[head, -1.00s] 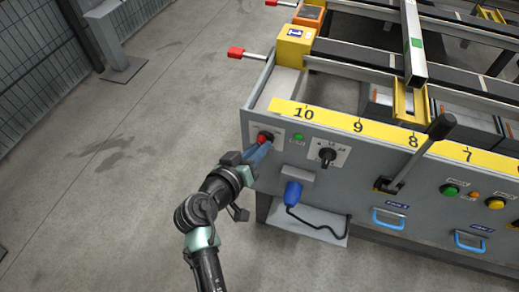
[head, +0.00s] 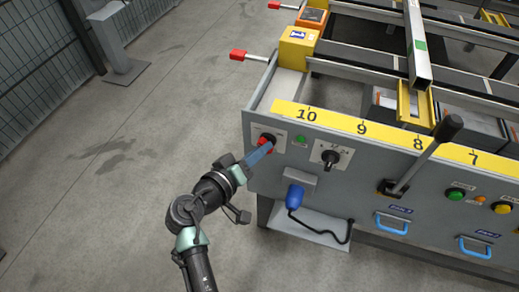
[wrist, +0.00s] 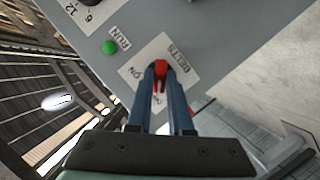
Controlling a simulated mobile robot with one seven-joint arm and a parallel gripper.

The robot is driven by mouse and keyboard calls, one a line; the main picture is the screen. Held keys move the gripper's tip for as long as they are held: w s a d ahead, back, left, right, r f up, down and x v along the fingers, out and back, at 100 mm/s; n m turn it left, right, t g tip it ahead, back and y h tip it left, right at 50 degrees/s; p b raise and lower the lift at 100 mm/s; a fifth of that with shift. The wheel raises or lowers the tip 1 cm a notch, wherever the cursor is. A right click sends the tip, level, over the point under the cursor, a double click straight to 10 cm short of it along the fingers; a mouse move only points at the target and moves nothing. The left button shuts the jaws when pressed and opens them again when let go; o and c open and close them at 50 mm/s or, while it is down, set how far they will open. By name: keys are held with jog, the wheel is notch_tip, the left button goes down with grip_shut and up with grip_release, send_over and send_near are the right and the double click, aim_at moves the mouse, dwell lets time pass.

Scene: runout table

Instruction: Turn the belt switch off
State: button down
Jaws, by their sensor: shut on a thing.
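The belt switch has a red handle (head: 264,146) on a dark round base and a white plate at the left end of the grey panel. It also shows in the wrist view (wrist: 161,67), where the plate reads BELTS and ON, with a smaller mark partly hidden by my fingers. My gripper (wrist: 160,78) has its blue fingers shut on the red handle, one on each side. In the head view my gripper (head: 262,150) reaches the switch from below left. The handle's exact angle is hard to read because the fingers cover part of it.
A green RUN lamp (head: 300,140) and a black rotary knob (head: 330,157) sit right of the switch. A blue plug (head: 294,195) with a cable is below. A black-knobbed lever (head: 425,155) stands farther right. Open floor (head: 130,200) lies to the left.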

jog(key=c, duration=0.8)
grip_release()
jog(key=p+v, duration=0.2)
jog(key=v, duration=1.1)
jog(key=shift+s+d, duration=0.1)
